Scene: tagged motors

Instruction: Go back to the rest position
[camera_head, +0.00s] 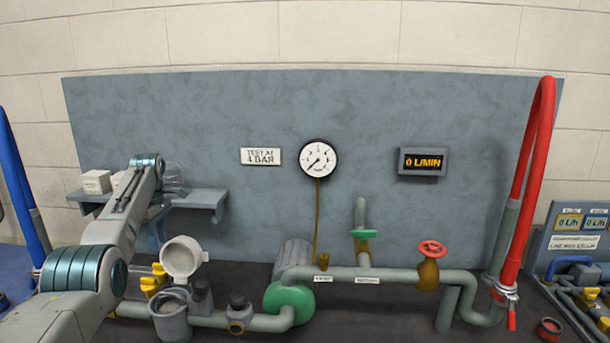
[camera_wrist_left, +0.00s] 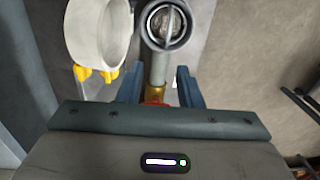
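My left arm rises from the lower left in the head view and bends at a teal joint. My left gripper (camera_head: 157,232) is mostly hidden behind the arm there. In the left wrist view, the blue fingers of my left gripper (camera_wrist_left: 159,88) stand apart with nothing held. A grey pipe with a brass fitting (camera_wrist_left: 156,94) shows beyond the gap between them. The strainer pot (camera_head: 172,317) stands near the arm, its round pale lid (camera_head: 183,258) swung up. The lid also shows in the wrist view (camera_wrist_left: 70,35). My right gripper is in neither view.
A shelf (camera_head: 205,200) with a white box (camera_head: 96,182) and a clear vessel is close to my left arm. Pipework with a green pump (camera_head: 290,300) and red valve wheel (camera_head: 432,249) crosses the bench. A red hose (camera_head: 527,180) stands right.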

